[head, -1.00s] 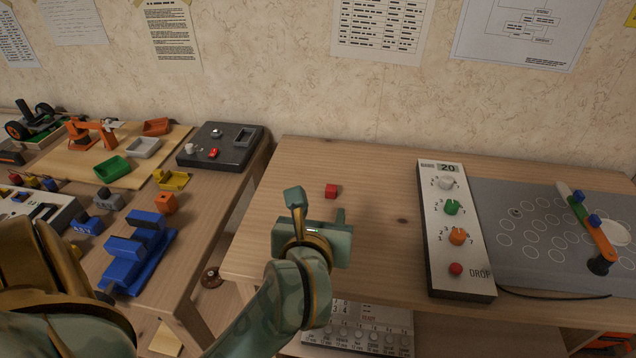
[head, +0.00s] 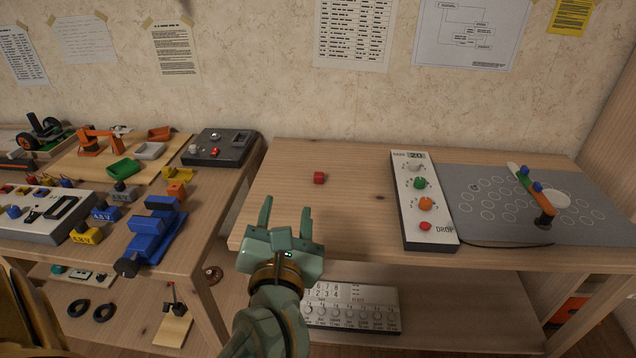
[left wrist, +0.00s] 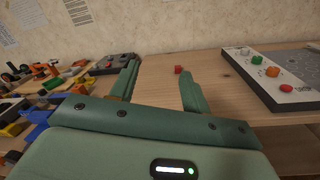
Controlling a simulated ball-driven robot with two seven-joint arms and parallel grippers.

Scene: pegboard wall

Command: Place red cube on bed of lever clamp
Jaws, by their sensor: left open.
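The small red cube (head: 319,178) sits on the right wooden table, toward its left part. My left gripper (head: 286,207) is open and empty at the front left edge of that table, short of the cube, with its fingers pointing toward the back. In the left wrist view the cube (left wrist: 178,70) shows beyond the right fingertip, apart from it. I cannot tell for sure which thing is the lever clamp; a wooden base (head: 171,331) with an upright, red-tipped lever stands on the left table's lower shelf. My right gripper is not in view.
A white knob panel (head: 408,229) and a grey circle-marked board (head: 477,220) lie right of the cube. The left table holds a blue vise (head: 152,238), an orange arm-like device (head: 98,142), trays and a dark control box (head: 226,158). A gap separates the tables.

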